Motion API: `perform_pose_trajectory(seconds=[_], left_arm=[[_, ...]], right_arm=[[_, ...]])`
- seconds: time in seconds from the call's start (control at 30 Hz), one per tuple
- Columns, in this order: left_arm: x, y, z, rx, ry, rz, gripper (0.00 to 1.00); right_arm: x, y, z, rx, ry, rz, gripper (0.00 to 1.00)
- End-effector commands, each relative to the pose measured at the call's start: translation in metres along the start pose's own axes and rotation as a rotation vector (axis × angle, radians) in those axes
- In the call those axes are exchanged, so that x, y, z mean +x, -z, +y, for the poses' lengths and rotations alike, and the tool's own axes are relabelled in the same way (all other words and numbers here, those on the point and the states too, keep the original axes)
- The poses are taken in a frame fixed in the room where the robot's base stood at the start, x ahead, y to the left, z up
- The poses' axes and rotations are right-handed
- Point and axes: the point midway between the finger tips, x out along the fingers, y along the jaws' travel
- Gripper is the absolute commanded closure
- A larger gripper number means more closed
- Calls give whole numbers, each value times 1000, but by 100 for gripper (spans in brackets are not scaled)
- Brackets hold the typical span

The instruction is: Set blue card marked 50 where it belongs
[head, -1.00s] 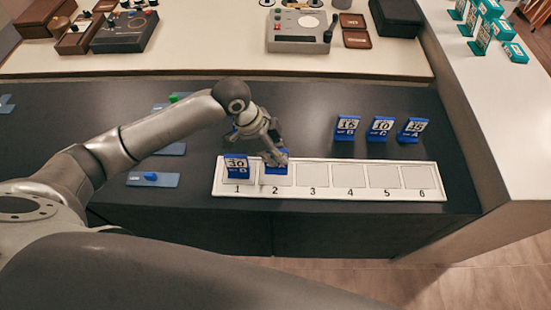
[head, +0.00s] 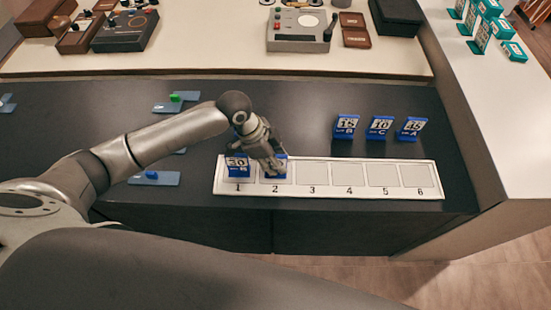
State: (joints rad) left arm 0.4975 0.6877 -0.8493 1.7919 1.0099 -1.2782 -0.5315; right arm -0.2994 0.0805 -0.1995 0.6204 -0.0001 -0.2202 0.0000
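A white strip with slots numbered 1 to 6 (head: 312,194) lies on the dark counter. A blue card (head: 238,166) stands in slot 1; its number looks like 50 or 30, too small to be sure. Another blue card (head: 277,177) is at slot 2, its number hidden behind my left gripper (head: 275,166). The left gripper is right at this card's top; whether its fingers are closed on it cannot be seen. Slots 3 to 6 are bare. Three blue cards stand behind the strip: one (head: 346,127) reading 15, one (head: 379,128) reading 10, one (head: 411,129) unclear. My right gripper is not in view.
Flat blue pieces, one with a green block (head: 176,97) and one with a blue block (head: 151,174), lie left on the counter near my arm. A grey device (head: 299,29) stands on the pale rear surface. Teal cards (head: 514,51) stand on the white right counter.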

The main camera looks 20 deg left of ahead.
Motion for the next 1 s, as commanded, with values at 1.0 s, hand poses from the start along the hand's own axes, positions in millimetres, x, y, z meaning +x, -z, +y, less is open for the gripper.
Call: perform_pose_trajectory(seconds=[1.0], left_arm=[[-123,1,0,0,-1,0,68]], right_arm=[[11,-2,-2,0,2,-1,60]])
